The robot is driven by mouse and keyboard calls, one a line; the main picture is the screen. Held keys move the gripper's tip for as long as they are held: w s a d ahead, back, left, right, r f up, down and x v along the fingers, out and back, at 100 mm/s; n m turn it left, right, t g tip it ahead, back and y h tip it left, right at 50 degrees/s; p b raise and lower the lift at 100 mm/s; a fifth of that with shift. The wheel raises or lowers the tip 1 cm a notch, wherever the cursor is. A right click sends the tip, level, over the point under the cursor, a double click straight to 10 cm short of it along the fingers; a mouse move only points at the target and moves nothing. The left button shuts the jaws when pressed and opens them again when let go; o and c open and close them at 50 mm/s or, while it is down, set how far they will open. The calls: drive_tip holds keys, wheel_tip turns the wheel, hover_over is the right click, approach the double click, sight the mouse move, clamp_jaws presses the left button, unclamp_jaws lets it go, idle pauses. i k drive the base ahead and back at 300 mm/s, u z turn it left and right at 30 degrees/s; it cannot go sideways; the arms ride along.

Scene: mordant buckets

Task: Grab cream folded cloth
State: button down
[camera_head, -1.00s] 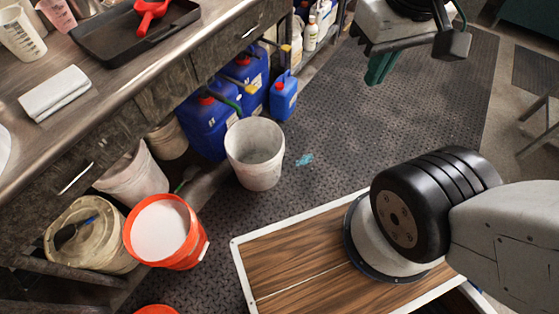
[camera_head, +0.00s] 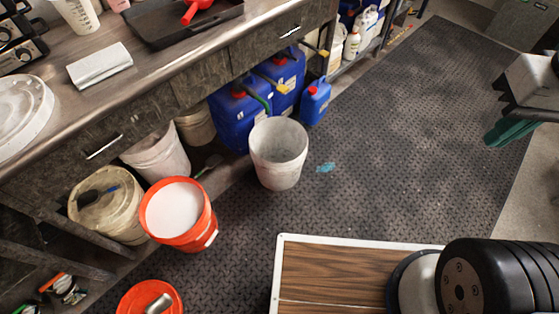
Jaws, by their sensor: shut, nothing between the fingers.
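The cream folded cloth (camera_head: 99,66) lies flat on the workbench top (camera_head: 150,72) at the upper left, near the bench's front edge. My gripper (camera_head: 498,136) shows at the right edge of the picture, with dark green fingers that are shut and empty. It is above the dark floor mat, far to the right of the cloth and well apart from the bench. Part of the gripper is cut off by the picture's edge.
A black tray (camera_head: 165,35) with a red tool (camera_head: 193,10) and a white lid (camera_head: 22,112) flank the cloth. A grey bucket (camera_head: 279,160), an orange bucket (camera_head: 180,215) and blue canisters (camera_head: 240,115) stand before or under the bench.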

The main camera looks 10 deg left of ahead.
sight(85, 72)
drive_tip(key=u, duration=1.25)
drive_tip(key=i, duration=1.35)
drive_tip(key=u, duration=0.5)
